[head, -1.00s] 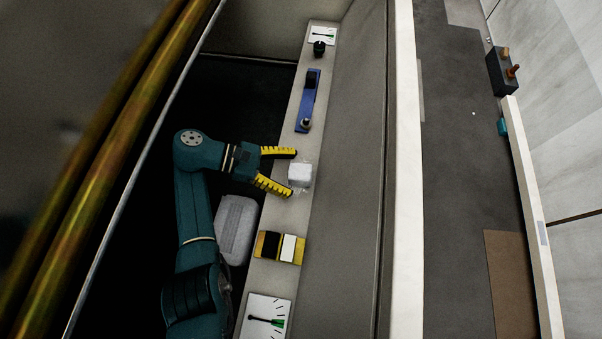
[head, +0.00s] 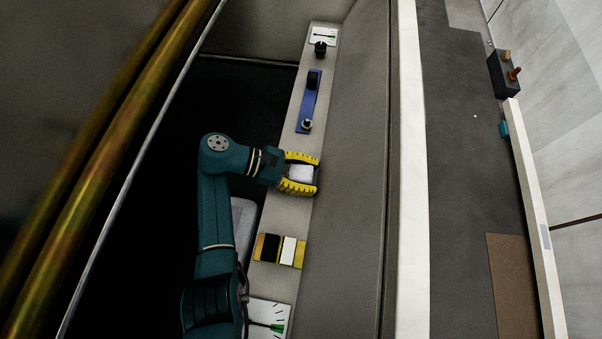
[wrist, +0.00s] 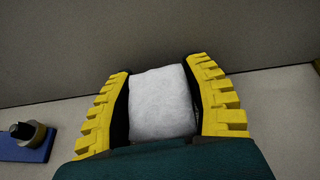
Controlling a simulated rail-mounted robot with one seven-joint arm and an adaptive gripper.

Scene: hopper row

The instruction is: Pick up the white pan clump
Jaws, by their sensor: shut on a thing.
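The white pan clump (head: 300,173) is a small pale block on the narrow grey ledge (head: 285,212). My gripper (head: 316,174) has its yellow ridged fingers on either side of the clump and is shut on it. In the wrist view the clump (wrist: 162,103) fills the space between the two fingers, with the dark inner pads against its sides. Its near end is hidden behind my gripper's palm. I cannot tell whether the clump is touching the ledge or just above it.
On the ledge, a blue plate with a black knob (head: 308,100) lies beyond my gripper, and a yellow, black and white switch block (head: 280,250) lies nearer. A grey wall (head: 350,180) rises right of the ledge.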

